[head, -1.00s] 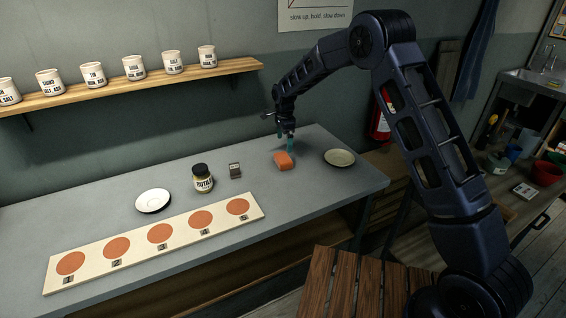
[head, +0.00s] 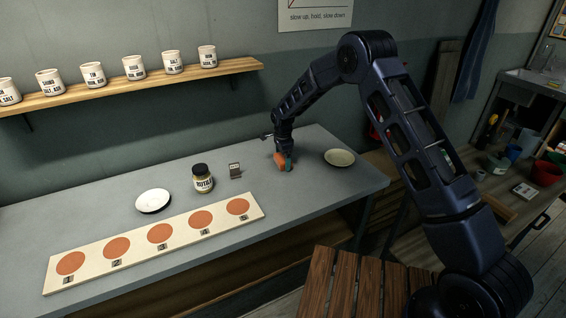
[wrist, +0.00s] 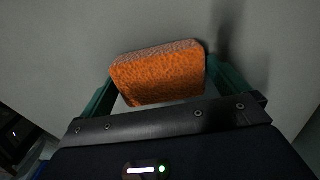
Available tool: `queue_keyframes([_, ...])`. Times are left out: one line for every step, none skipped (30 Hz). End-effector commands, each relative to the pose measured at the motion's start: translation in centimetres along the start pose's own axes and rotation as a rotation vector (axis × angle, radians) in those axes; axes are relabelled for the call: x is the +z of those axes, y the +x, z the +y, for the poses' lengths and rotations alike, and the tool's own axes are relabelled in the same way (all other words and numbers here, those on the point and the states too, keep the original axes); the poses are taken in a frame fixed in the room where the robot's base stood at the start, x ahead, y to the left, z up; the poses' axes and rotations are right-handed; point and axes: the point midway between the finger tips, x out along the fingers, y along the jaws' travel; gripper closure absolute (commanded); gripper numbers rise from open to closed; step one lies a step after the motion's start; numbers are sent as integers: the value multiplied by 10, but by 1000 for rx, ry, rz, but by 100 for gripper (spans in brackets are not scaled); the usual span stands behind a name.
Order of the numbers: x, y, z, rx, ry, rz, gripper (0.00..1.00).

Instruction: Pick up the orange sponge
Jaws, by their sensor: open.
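The orange sponge (head: 279,158) lies on the grey table, and my gripper partly hides it in the head view. In the wrist view the sponge (wrist: 160,75) sits between the two green fingers. My gripper (head: 284,164) is down at table height around the sponge and points downward. In the wrist view my gripper (wrist: 165,85) is open. The right finger is very near the sponge's right end, and a small gap shows at the left finger; I cannot tell whether either touches.
A pale green dish (head: 339,157) stands close to the right of the sponge. A board with orange circles (head: 130,262) lies along the front edge.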

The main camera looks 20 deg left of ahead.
Motion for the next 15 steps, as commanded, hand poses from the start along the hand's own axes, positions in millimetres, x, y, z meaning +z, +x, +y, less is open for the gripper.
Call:
queue_keyframes([0,0,0,0,0,0,0])
queue_keyframes([0,0,0,0,0,0,0])
queue_keyframes([0,0,0,0,0,0,0])
queue_keyframes([0,0,0,0,0,0,6])
queue_keyframes([0,0,0,0,0,0,12])
queue_keyframes([0,0,0,0,0,0,20])
queue_keyframes([0,0,0,0,0,0,26])
queue_keyframes([0,0,0,0,0,0,31])
queue_keyframes([0,0,0,0,0,0,31])
queue_keyframes([0,0,0,0,0,0,31])
queue_keyframes([0,0,0,0,0,0,31])
queue_keyframes([0,0,0,0,0,0,31])
queue_keyframes([0,0,0,0,0,0,31])
queue_keyframes([0,0,0,0,0,0,31])
queue_keyframes([0,-1,0,0,0,0,31])
